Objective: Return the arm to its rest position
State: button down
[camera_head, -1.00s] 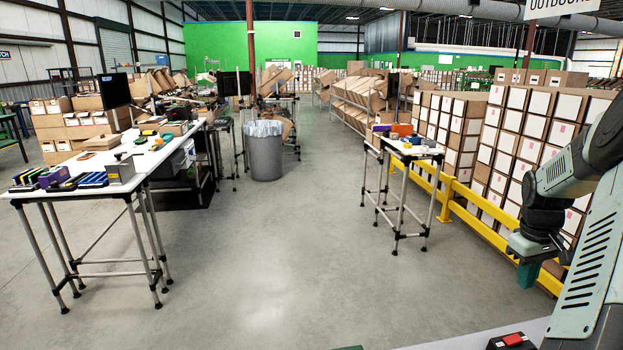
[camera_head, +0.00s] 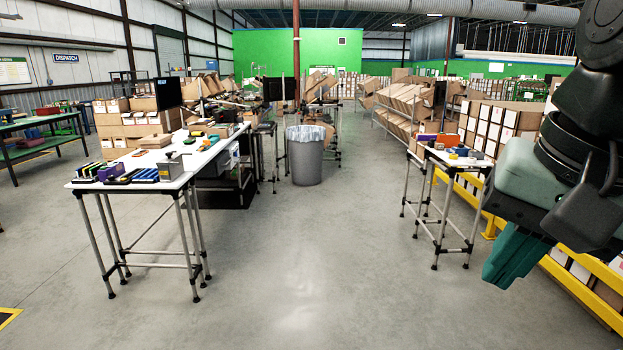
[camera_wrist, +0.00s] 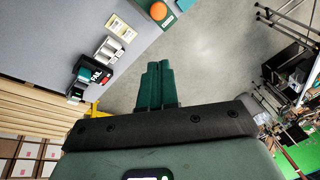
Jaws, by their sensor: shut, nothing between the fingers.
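My gripper (camera_head: 513,256) hangs at the right side of the head view, with its green fingers pointing down and left. The wrist view shows the same gripper (camera_wrist: 157,68) with its two green fingers side by side, shut and empty. The fingers touch nothing. In the wrist view, they point over bare concrete floor, beside a grey surface. My dark wrist and arm links fill the upper right of the head view and hide part of the shelving behind.
A white table (camera_head: 170,163) with small goods stands left, a smaller table (camera_head: 452,158) right. A grey bin (camera_head: 305,158) stands between. Yellow rails (camera_head: 573,268) run right. The middle floor is clear.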

jog(key=a+f+n+t+h, duration=0.1)
jog(key=a+f+n+t, duration=0.1)
jog(key=a+n, duration=0.5)
jog(key=shift+s+a+f, duration=0.15)
jog(key=shift+s+f, duration=0.15)
jog(key=shift+f, duration=0.3)
